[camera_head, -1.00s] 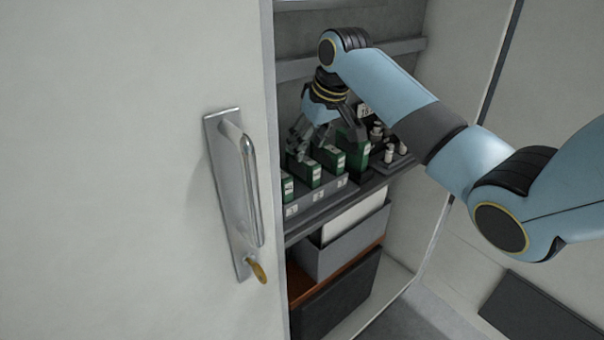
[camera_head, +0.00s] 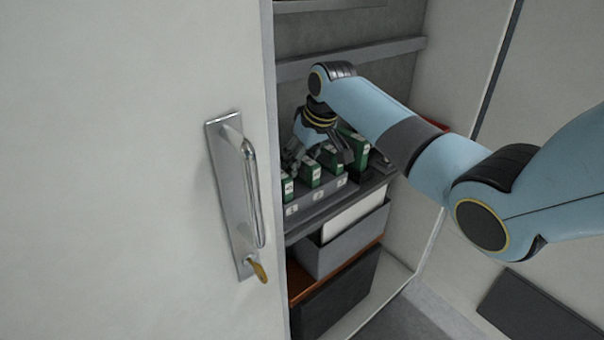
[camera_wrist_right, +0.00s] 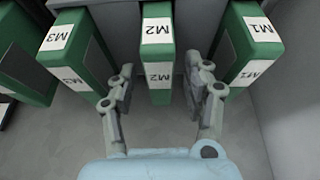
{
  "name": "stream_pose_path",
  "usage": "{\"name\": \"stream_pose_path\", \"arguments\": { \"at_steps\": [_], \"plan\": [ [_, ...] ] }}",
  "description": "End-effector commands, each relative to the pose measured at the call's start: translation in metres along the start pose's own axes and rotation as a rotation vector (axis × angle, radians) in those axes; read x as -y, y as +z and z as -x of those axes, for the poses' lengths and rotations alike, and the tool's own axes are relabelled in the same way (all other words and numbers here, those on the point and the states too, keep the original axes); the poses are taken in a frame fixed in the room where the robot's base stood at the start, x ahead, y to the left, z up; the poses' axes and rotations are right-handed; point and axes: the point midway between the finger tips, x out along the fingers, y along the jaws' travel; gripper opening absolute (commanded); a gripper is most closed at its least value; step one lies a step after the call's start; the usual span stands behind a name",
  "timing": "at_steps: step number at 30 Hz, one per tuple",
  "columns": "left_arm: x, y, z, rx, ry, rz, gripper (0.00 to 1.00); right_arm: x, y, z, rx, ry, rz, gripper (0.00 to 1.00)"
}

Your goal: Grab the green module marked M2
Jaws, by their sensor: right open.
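The green module marked M2 (camera_wrist_right: 157,50) stands upright in the right wrist view, with white M2 labels on its top and side. In the head view it appears to be the middle green module (camera_head: 310,174) in the grey holder (camera_head: 316,205). My right gripper (camera_wrist_right: 160,78) is open, with one finger on each side of M2; gaps show between the fingers and the module. In the head view the right gripper (camera_head: 320,153) hangs over the row of modules and partly hides them. My left gripper is not in view.
Green modules M3 (camera_wrist_right: 75,50) and M1 (camera_wrist_right: 250,45) flank M2, close to my fingers. A larger green module (camera_head: 357,150) stands behind the row. The cabinet door with its handle (camera_head: 245,190) is at left. Boxes (camera_head: 345,240) sit below the shelf.

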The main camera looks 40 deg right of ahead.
Motion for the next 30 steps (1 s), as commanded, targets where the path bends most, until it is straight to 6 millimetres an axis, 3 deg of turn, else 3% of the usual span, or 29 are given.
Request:
{"name": "stream_pose_path", "arguments": {
  "at_steps": [12,24,30],
  "plan": [
    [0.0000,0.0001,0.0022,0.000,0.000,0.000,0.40,0.0002,0.0012,-0.0023,0.001,0.000,0.000,0.50],
    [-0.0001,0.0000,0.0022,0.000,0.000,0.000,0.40,0.0001,0.0011,-0.0021,0.001,0.000,0.000,0.00],
    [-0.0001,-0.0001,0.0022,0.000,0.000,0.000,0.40,0.0000,0.0007,-0.0019,0.000,0.000,0.000,0.00]
  ]
}}
